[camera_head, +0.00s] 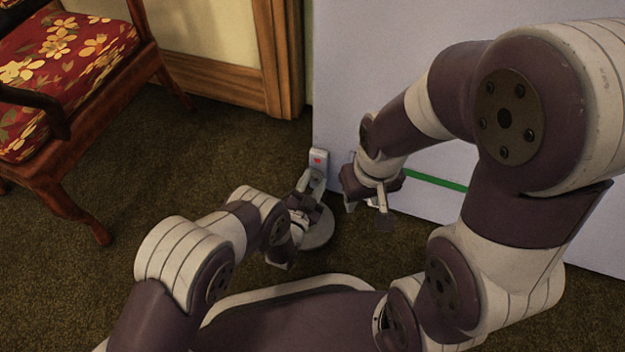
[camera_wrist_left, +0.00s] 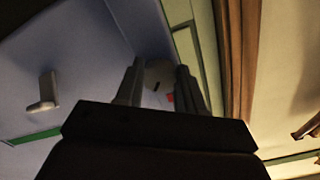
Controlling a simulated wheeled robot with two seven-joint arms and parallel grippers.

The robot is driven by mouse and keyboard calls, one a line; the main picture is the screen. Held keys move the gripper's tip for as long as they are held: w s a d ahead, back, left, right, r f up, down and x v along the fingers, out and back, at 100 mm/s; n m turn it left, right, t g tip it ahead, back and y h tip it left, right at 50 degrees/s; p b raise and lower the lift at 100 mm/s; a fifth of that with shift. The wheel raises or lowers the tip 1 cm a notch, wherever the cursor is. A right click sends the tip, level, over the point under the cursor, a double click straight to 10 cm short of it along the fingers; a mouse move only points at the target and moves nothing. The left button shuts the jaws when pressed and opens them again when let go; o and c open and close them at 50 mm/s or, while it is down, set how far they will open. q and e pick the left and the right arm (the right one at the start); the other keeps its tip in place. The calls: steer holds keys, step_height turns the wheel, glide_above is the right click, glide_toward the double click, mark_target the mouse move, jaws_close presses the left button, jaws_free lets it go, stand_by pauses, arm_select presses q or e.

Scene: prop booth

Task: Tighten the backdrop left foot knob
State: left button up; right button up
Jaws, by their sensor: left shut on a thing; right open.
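The backdrop (camera_head: 400,60) is a large pale blue-grey panel standing upright. Its left foot has a grey round base (camera_head: 322,232) on the carpet and a light bracket with a red mark (camera_head: 318,160) at the panel's lower left corner. My left gripper (camera_head: 310,186) is at this foot, just below the bracket. In the left wrist view its fingers (camera_wrist_left: 160,88) are closed around a pale round knob (camera_wrist_left: 158,73) with a dark slot. The head view hides most of the knob. My right gripper (camera_head: 367,212) is open and empty, to the right of the foot.
A wooden chair (camera_head: 60,60) with a red floral cushion stands at the left. A wood-trimmed wall (camera_head: 215,80) is behind. A green strip (camera_head: 436,181) runs along the panel. A second white fitting (camera_wrist_left: 45,92) shows on the panel. Carpet (camera_head: 150,200) between chair and foot is clear.

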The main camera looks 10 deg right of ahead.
arm_select(q)
steer(key=m+p, duration=0.1)
steer(key=m, duration=0.2)
steer(key=shift+r+m, duration=0.1)
steer(key=shift+m, duration=0.2)
steer(key=m, duration=0.3)
steer(key=shift+m, duration=0.3)
steer(key=m+p, duration=0.1)
steer(key=m, duration=0.2)
steer(key=shift+m, duration=2.2)
steer(key=o, duration=1)
steer(key=shift+o, duration=0.2)
